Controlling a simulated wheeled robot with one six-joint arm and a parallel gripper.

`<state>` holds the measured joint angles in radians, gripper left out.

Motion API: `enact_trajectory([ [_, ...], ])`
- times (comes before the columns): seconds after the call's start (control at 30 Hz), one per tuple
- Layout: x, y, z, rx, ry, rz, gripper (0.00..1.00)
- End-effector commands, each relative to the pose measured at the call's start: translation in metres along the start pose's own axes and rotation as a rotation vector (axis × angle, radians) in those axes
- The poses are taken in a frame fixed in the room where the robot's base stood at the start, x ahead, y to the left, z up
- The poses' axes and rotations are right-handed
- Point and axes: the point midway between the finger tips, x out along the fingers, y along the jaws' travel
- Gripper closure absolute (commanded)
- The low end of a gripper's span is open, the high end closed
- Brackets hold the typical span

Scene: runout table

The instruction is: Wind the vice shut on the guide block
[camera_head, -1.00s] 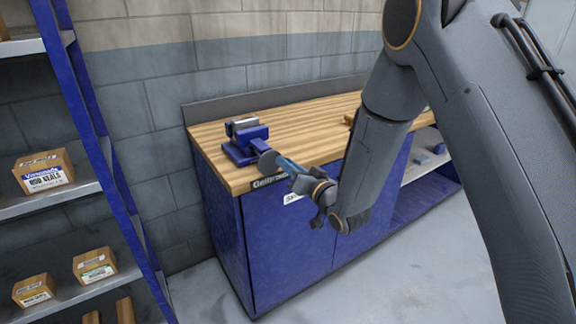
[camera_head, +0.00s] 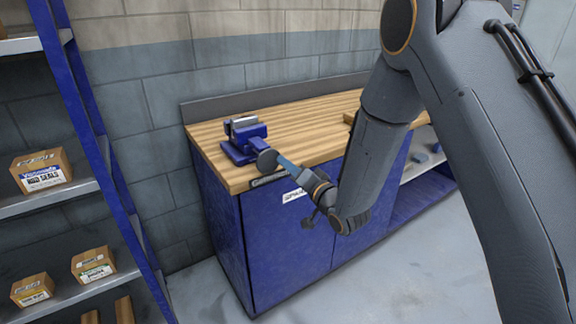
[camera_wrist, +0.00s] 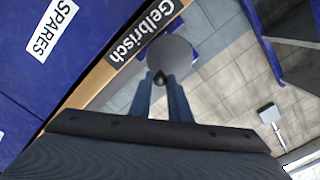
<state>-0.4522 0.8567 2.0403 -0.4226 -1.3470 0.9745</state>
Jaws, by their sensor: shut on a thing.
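The blue vice (camera_head: 248,143) stands on the left end of the wooden bench top, near its front edge. A pale grey piece (camera_head: 241,123) shows at its jaws; I cannot tell whether this is the guide block or how tight the jaws are. The vice's round grey handwheel (camera_head: 266,160) faces out over the bench front; it also fills the middle of the wrist view (camera_wrist: 172,52). My gripper (camera_head: 279,162) is at the wheel, its fingers shut on the small dark knob (camera_wrist: 160,79) of the wheel, as the wrist view shows.
The bench (camera_head: 222,178) has a blue cabinet front with labels below its edge, and its top is mostly clear. A blue-framed shelf (camera_head: 75,100) with several boxes stands at the left. Open floor lies in front of the bench.

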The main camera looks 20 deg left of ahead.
Motion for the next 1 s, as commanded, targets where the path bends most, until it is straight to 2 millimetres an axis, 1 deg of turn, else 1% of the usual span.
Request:
enact_trajectory([
  [0.1, -0.0002, 0.0035, 0.0031, 0.119, -0.002, 0.0, 1.0],
  [0.2, -0.0002, 0.0049, 0.004, 0.182, -0.002, 0.0, 1.0],
  [0.53, -0.0002, 0.0056, 0.0046, 0.208, -0.003, 0.0, 1.0],
  [0.8, -0.0003, 0.0109, 0.0104, 0.451, -0.003, 0.001, 1.0],
  [0.9, -0.0002, 0.0115, 0.0111, 0.494, -0.003, 0.001, 1.0],
  [1.0, -0.0002, 0.0115, 0.0111, 0.499, -0.003, 0.001, 1.0],
])
